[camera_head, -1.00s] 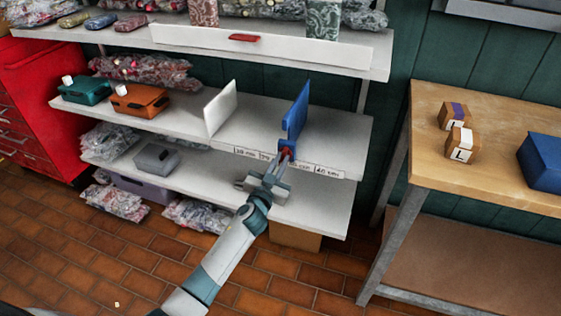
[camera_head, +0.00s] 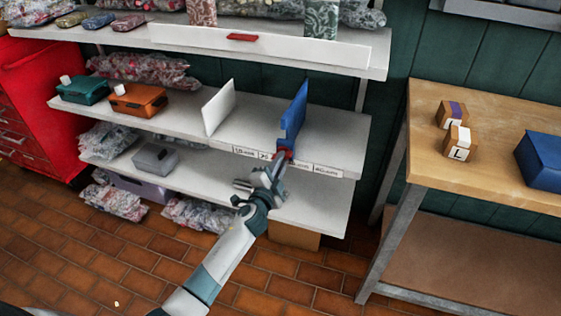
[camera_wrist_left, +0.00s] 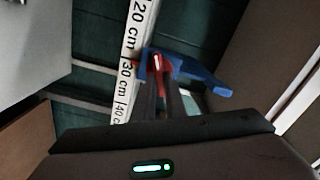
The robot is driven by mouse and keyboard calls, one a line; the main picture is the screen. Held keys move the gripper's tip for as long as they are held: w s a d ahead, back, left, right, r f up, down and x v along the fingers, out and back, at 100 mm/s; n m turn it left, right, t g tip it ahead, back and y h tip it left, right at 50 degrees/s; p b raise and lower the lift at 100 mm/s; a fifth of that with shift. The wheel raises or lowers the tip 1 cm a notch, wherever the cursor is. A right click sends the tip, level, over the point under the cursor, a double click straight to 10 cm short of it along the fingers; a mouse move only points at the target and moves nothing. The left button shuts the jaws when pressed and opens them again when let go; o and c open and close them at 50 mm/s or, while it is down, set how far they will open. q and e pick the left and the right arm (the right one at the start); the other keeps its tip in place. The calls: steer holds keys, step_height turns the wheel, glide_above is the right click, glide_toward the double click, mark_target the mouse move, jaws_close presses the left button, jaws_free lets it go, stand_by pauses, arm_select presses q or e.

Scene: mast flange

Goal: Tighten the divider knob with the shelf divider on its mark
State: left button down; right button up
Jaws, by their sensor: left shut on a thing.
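The blue shelf divider (camera_head: 294,112) stands upright on the middle shelf, its front foot at the front edge. My left gripper (camera_head: 282,160) is in front of that foot, shut on the red knob. The red knob (camera_wrist_left: 157,63) shows between my fingertips in the left wrist view and is mostly hidden by them. The scale strip (camera_head: 250,152) runs along the shelf edge. In the left wrist view the divider's blue clamp (camera_wrist_left: 190,70) is close to the 30 cm label (camera_wrist_left: 126,70); the exact alignment cannot be told. My right gripper is not in view.
A white divider (camera_head: 219,107) stands left of the blue one. Orange (camera_head: 138,98) and teal (camera_head: 82,90) cases sit further left on the same shelf. A wooden table (camera_head: 490,180) with small boxes and a blue bin (camera_head: 541,160) is at the right.

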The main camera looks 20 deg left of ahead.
arm_select(q)
steer(key=m, duration=0.4)
steer(key=shift+f, duration=0.15)
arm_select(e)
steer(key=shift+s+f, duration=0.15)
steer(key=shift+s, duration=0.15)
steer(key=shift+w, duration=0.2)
arm_select(q)
steer(key=c, duration=1.8)
jaws_free()
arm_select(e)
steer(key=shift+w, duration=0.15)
arm_select(q)
steer(key=shift+s, duration=0.15)
steer(key=s, duration=1.7)
steer(key=shift+a, duration=0.25)
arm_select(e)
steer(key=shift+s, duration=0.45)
